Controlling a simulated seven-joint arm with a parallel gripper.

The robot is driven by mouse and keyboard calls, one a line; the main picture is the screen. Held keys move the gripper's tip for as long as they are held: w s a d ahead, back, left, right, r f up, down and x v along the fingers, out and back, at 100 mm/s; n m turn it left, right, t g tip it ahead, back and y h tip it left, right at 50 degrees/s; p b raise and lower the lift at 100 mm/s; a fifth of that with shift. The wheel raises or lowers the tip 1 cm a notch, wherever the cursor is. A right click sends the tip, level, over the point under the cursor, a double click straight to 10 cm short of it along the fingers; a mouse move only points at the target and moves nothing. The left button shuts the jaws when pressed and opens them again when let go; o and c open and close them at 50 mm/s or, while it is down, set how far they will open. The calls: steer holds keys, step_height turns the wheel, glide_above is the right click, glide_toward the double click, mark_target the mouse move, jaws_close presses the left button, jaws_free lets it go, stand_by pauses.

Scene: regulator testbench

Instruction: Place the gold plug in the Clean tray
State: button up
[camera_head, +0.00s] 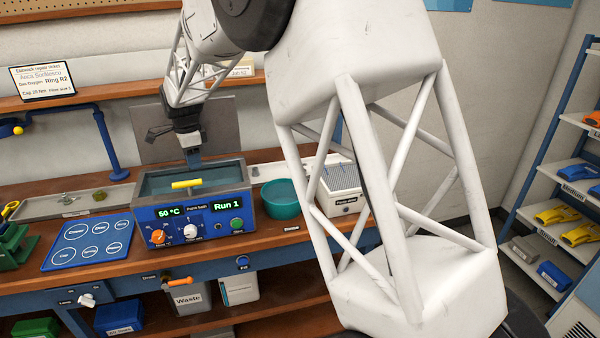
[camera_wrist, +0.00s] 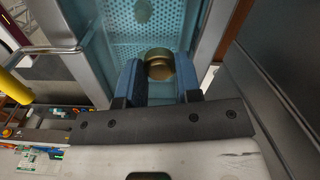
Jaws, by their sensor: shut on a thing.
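The gold plug (camera_wrist: 158,66) is a round, brassy piece between the blue fingers of my gripper (camera_wrist: 160,80) in the wrist view. My gripper is shut on it. In the head view my gripper (camera_head: 193,158) points down over the open bath (camera_head: 205,181), and the plug cannot be made out there. Behind the plug, the wrist view shows the bath's perforated bottom (camera_wrist: 115,30) in blue-green light. I cannot read a Clean label on any tray. A shallow metal tray (camera_head: 105,203) with small parts lies left of the bath, its label too small to read.
The bath unit shows 50 °C and Run 1, with a yellow handle (camera_head: 187,184) at its top. A teal bowl (camera_head: 280,203) and a white box (camera_head: 343,185) stand to its right. A blue mat (camera_head: 88,242) with white circles lies at front left. A blue post (camera_head: 112,150) stands behind.

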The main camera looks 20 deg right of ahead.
steer(key=w+d+f+n, duration=0.1)
steer(key=w+d+n, duration=0.2)
steer(key=d+n, duration=0.9)
steer(key=w+d+n, duration=0.3)
steer(key=d, duration=1.7)
steer(key=m, duration=2.1)
glide_above(273, 178)
step_height(273, 178, down, 7)
steer(key=shift+f, duration=0.15)
steer(key=shift+f, duration=3)
steer(key=shift+f, duration=1.9)
